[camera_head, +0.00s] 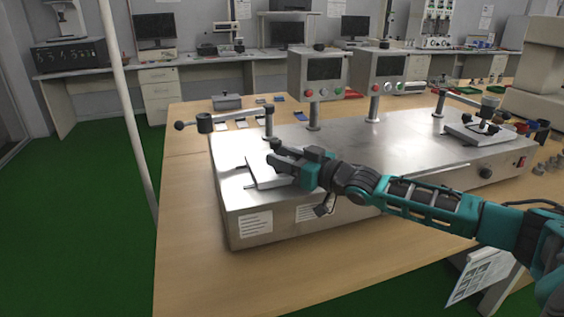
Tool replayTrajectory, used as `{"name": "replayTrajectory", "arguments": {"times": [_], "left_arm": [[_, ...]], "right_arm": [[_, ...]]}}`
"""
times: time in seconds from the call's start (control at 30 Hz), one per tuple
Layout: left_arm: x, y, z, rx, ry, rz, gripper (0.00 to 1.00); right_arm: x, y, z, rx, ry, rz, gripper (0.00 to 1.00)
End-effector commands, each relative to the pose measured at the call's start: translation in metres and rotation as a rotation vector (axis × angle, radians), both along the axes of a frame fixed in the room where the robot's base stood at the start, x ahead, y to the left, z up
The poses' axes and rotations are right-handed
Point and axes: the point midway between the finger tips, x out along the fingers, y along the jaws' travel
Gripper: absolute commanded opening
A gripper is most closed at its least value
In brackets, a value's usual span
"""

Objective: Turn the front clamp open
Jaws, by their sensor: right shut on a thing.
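A steel test bench (350,150) stands on the wooden table. On its near left end is a light plate (258,178), where the front clamp seems to be. My right arm reaches in from the right, and my right gripper (280,157) is over this plate. It is shut on a small part there, which looks like the front clamp. The fingers hide most of the clamp, so its exact angle cannot be told. A similar clamp fixture (482,128) sits at the bench's right end. My left gripper is not in view.
A lever arm with a dark round knob (205,123) stands behind the plate. Two control boxes (318,72) on posts rise from the bench's back. A pale pole (125,90) stands at left. The table's front left (190,270) is clear.

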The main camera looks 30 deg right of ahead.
Motion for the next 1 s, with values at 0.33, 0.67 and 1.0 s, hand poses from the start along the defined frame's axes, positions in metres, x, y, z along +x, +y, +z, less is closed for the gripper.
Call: {"name": "replayTrajectory", "arguments": {"times": [0.33, 0.67, 1.0], "left_arm": [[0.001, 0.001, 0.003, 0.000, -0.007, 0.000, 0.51], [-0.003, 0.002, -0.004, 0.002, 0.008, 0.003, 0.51], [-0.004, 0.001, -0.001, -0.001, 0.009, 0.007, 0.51]], "right_arm": [[0.001, -0.003, 0.003, -0.003, -0.004, -0.005, 0.49], [0.000, -0.001, 0.000, -0.002, 0.000, -0.003, 0.59], [-0.019, -0.009, -0.001, -0.004, 0.005, -0.004, 0.59]]}}
